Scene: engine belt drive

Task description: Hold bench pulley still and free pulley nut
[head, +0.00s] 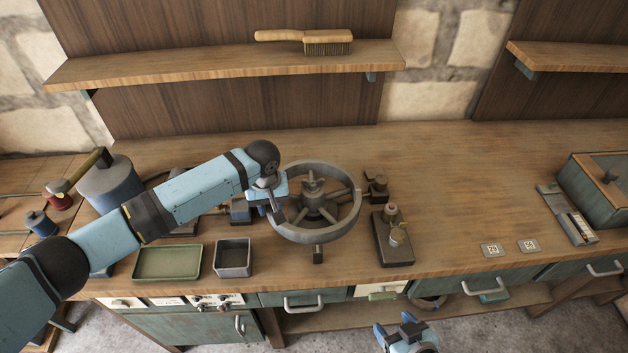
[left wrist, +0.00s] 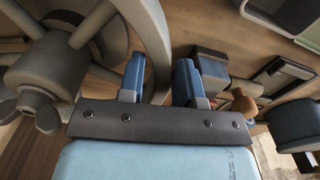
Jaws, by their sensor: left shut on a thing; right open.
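The bench pulley (head: 338,231) is a large grey spoked wheel standing over the workbench. Its hub (head: 313,187) carries a fitting in the middle, where the pulley nut would sit; I cannot make the nut out clearly. My left gripper (head: 272,200) is at the left side of the wheel, shut on its rim. In the left wrist view, the rim of the pulley (left wrist: 155,30) passes between the blue fingers (left wrist: 160,80), and the hub shows at left. My right gripper (head: 397,326) is open and empty, low in front of the bench, away from the pulley.
A dark block with a brass-topped fitting (head: 393,245) stands right of the pulley. A green tray (head: 167,262) and a small grey bin (head: 233,257) lie at front left. A green box (head: 600,185) stands at far right. The bench between is mostly clear.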

